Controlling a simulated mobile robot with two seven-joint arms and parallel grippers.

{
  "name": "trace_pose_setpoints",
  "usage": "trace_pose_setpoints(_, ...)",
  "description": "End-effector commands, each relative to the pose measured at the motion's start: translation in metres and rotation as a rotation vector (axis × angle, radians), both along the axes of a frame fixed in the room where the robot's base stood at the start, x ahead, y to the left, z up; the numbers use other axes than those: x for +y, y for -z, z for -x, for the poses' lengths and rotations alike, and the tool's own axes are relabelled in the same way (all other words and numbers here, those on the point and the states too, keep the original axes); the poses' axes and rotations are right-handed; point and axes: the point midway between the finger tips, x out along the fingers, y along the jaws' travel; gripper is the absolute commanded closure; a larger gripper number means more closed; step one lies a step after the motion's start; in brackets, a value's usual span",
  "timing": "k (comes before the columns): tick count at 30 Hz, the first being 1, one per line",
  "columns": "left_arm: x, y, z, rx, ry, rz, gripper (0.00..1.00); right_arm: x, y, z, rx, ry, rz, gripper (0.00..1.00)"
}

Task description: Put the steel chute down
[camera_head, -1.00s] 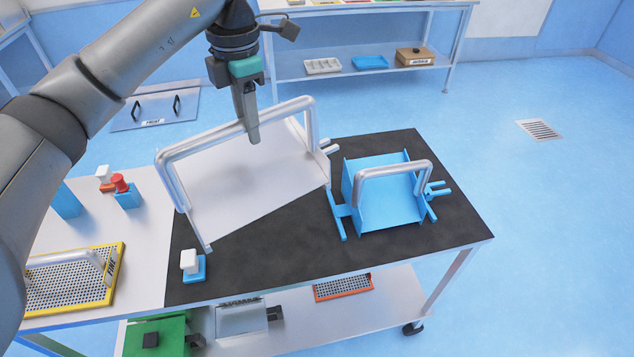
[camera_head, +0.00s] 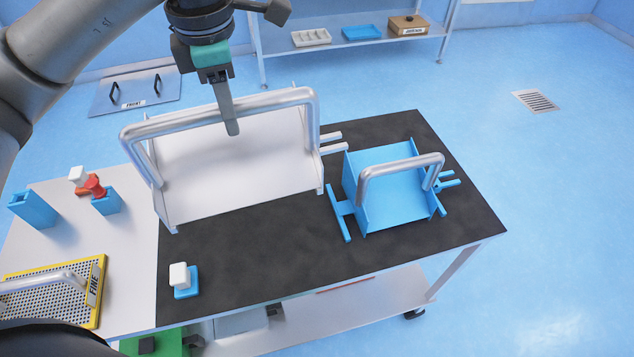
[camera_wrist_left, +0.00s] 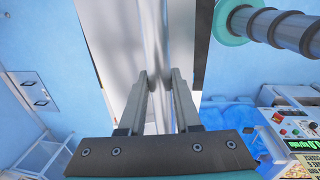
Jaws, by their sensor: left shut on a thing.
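The steel chute (camera_head: 240,165) is a pale metal channel with a thick tubular handle, at the left of the black mat (camera_head: 270,250) on the cart. My left gripper (camera_head: 232,128) is shut on the chute's handle bar from above. In the left wrist view, both fingers of the gripper (camera_wrist_left: 160,85) pinch the handle tube (camera_wrist_left: 158,40), with the chute's plate (camera_wrist_left: 115,35) below. The chute is over or on the mat; I cannot tell whether its underside touches. My right gripper is not in view.
A blue chute (camera_head: 395,190) with a steel handle stands right of the steel chute. A white-topped blue block (camera_head: 182,280) sits at the mat's front left. A yellow-framed perforated tray (camera_head: 50,290) lies on the cart's left. Bare mat lies in front.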

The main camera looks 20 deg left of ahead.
Motion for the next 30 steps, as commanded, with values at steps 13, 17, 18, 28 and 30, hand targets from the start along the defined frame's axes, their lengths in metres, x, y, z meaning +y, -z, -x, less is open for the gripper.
trace_pose_setpoints(13,-0.004,0.036,0.01,-0.007,0.05,-0.008,1.0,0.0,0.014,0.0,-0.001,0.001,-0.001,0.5)
trace_pose_setpoints(17,-0.004,0.056,0.01,-0.007,0.05,-0.008,1.0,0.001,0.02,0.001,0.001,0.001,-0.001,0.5)
trace_pose_setpoints(18,-0.004,0.062,0.01,-0.007,0.049,-0.008,1.0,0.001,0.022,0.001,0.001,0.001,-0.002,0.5)
trace_pose_setpoints(28,-0.003,0.128,0.01,-0.007,0.048,-0.01,1.0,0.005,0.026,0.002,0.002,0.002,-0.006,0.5)
trace_pose_setpoints(30,-0.003,0.139,0.01,-0.008,0.049,-0.01,1.0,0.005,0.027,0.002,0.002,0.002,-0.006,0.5)
